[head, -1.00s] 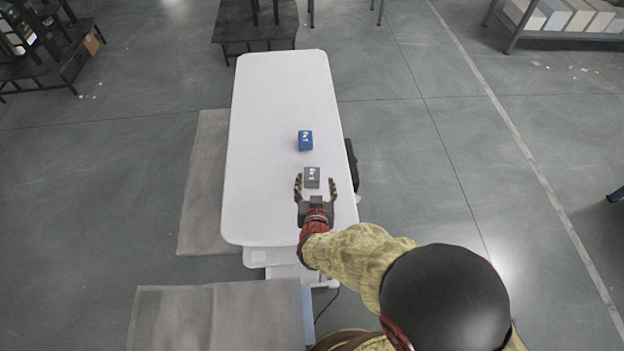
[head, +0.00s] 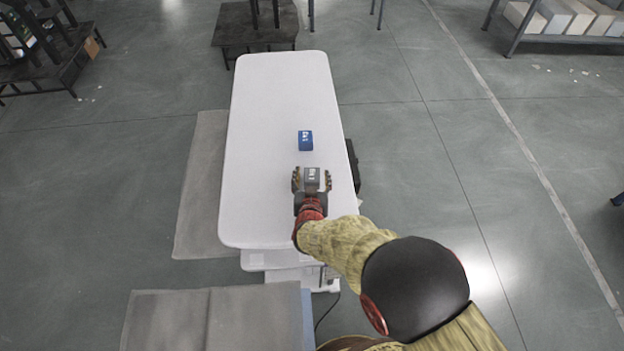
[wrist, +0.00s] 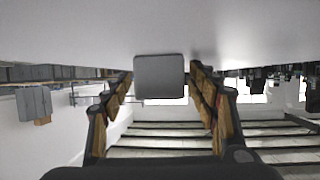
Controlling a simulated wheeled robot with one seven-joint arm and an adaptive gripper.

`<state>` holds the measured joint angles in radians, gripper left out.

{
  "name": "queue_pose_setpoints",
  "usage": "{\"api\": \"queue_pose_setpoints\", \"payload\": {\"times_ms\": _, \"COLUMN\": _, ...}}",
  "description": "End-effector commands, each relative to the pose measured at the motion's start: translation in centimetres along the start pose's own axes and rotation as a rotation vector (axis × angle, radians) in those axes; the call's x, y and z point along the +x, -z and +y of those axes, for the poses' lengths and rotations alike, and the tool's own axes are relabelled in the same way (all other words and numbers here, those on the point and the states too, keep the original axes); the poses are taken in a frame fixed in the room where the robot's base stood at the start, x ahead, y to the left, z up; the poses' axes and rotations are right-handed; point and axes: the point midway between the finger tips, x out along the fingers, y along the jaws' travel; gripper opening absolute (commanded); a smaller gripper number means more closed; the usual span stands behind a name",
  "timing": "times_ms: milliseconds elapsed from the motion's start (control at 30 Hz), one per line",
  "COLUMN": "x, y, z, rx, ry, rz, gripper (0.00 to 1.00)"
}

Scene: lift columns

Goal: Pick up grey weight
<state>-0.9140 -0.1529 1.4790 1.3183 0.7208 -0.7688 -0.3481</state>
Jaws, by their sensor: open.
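The grey weight (head: 311,175) sits on the white table (head: 275,95), near its right edge. My gripper (head: 311,178) is open, with one finger on each side of the weight. In the wrist view the grey weight (wrist: 159,76) shows as a grey block between the open fingertips of my gripper (wrist: 160,82). A blue weight (head: 305,140) stands farther up the table, beyond the grey one.
The table's far half and left side are bare. Grey mats (head: 203,185) lie on the floor at its left. A dark low table (head: 254,30) stands beyond the far end. A shelf with boxes (head: 567,20) is at the upper right.

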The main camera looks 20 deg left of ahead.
Motion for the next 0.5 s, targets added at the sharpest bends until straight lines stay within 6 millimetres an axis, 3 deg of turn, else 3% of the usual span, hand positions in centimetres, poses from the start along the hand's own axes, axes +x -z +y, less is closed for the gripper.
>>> {"api": "queue_pose_setpoints", "payload": {"times_ms": 100, "x": -0.04, "y": 0.04, "z": 0.00, "rx": 0.000, "ry": 0.000, "rz": 0.000, "gripper": 0.58}}
{"api": "queue_pose_setpoints", "payload": {"times_ms": 500, "x": -0.06, "y": 0.03, "z": 0.00, "rx": 0.000, "ry": 0.000, "rz": 0.000, "gripper": 0.36}}
